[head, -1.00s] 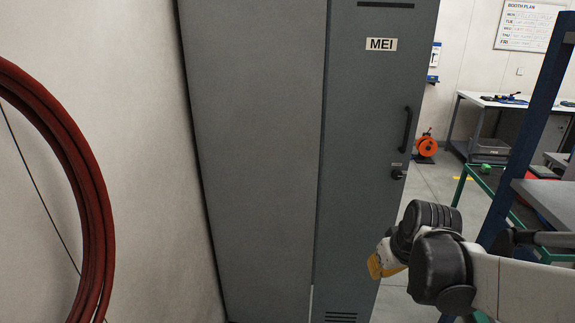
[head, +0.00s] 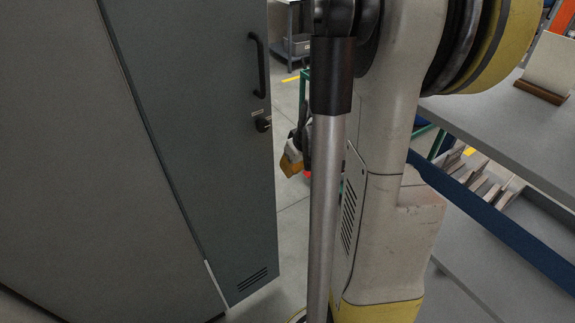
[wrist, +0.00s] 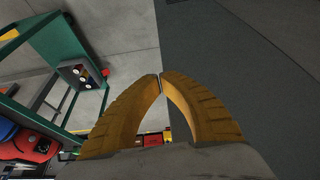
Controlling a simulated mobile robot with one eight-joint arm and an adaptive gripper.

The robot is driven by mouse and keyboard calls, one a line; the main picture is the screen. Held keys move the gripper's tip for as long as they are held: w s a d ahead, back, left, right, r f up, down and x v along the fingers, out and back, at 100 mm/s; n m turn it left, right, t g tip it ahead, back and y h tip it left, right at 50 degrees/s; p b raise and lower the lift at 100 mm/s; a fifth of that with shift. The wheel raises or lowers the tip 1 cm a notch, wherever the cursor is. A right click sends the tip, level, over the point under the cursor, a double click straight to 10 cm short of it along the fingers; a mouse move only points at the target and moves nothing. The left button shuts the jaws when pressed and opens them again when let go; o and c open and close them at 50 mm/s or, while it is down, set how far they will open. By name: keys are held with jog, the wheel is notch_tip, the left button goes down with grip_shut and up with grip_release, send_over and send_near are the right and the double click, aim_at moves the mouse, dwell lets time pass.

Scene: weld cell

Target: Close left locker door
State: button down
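The grey locker door (head: 195,120) fills the left middle of the head view. It has a black handle (head: 258,65) and a lock (head: 263,124) near its right edge, and vent slots low down. A narrow light gap shows at the foot of its left seam; the locker's opening is hidden, so I cannot tell how far the door stands open. My gripper (head: 290,160) is just right of the door's free edge, partly behind my arm. In the wrist view my gripper (wrist: 160,77) has its yellow fingertips together with nothing between them. A dark grey surface (wrist: 250,55), probably the door, lies beyond its right finger.
A grey shelf with a blue edge beam (head: 480,215) stands at the right, close to my arm. A green-framed cart (wrist: 75,65) and a red object (wrist: 30,145) are at the left of the wrist view. Concrete floor (head: 288,225) shows beside the door.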

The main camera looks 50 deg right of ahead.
jog(key=w+d+f+b, duration=0.1)
jog(key=w+f+b, duration=0.2)
jog(key=w+f, duration=0.2)
jog(key=shift+w+f, duration=0.35)
jog(key=shift+w, duration=0.35)
jog(key=shift+d, duration=0.1)
